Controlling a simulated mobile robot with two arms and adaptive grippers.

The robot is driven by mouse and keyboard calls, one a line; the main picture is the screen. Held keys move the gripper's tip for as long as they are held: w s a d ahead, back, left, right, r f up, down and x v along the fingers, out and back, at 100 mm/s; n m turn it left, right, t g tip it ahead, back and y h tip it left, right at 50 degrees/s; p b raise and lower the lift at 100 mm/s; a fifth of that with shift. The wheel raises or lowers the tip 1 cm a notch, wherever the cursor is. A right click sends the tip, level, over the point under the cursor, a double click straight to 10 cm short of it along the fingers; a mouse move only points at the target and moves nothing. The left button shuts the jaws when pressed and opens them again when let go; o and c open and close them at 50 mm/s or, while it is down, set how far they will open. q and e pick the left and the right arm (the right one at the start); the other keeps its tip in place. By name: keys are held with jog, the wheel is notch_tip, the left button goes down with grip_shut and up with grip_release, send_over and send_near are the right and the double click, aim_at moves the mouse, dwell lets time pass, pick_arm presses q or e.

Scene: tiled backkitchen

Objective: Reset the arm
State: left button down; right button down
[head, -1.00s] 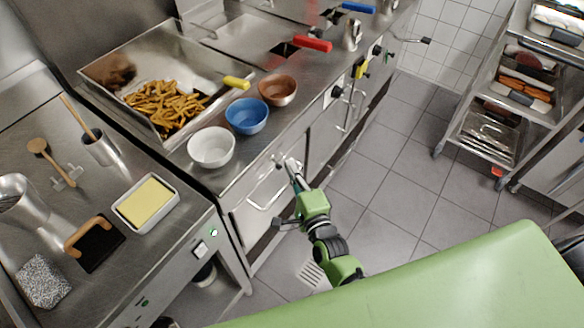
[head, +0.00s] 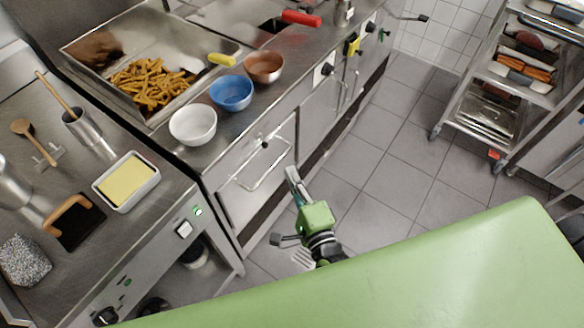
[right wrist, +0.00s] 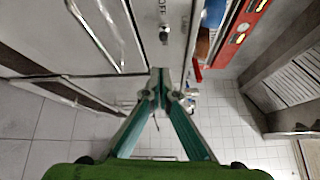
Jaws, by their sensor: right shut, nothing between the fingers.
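My right gripper (head: 292,178) is in front of the lower cabinet fronts, below the counter's edge. Its green wrist and black arm joints reach out from beyond my green body. In the right wrist view the two teal-sided fingers (right wrist: 160,84) meet at their tips, with nothing between them. The gripper appears apart from the cabinet door handle (head: 262,165). My left gripper is not in view.
A white bowl (head: 193,125), a blue bowl (head: 231,93) and a brown bowl (head: 264,67) stand along the counter's front edge. A fries tray (head: 205,84) is behind them. A metal rack (head: 470,100) stands right. The tiled floor (head: 385,180) between is clear.

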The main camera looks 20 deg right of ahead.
dwell(0.3)
jog(key=s+f+n+g+y, duration=0.1)
jog(key=s+f+n+g, duration=0.45)
jog(key=f, duration=0.95)
jog(key=s+f+n+g, duration=0.3)
jog(key=s+f+n, duration=0.4)
jog(key=f, duration=0.8)
jog(key=s+d+f+n+g, duration=0.2)
jog(key=s+f, duration=0.3)
jog(key=s, duration=0.3)
jog(key=s+d+f+n+g+h, duration=0.1)
jog(key=s+d+f+n+g, duration=0.2)
jog(key=s, duration=0.6)
jog(key=s+d+f+n+g+h, duration=0.1)
jog(key=s+d+f+n+g, duration=0.2)
jog(key=s+d+f, duration=0.3)
jog(key=shift+s+f+n, duration=0.35)
jog(key=shift+s+f, duration=0.3)
jog(key=shift+s, duration=0.55)
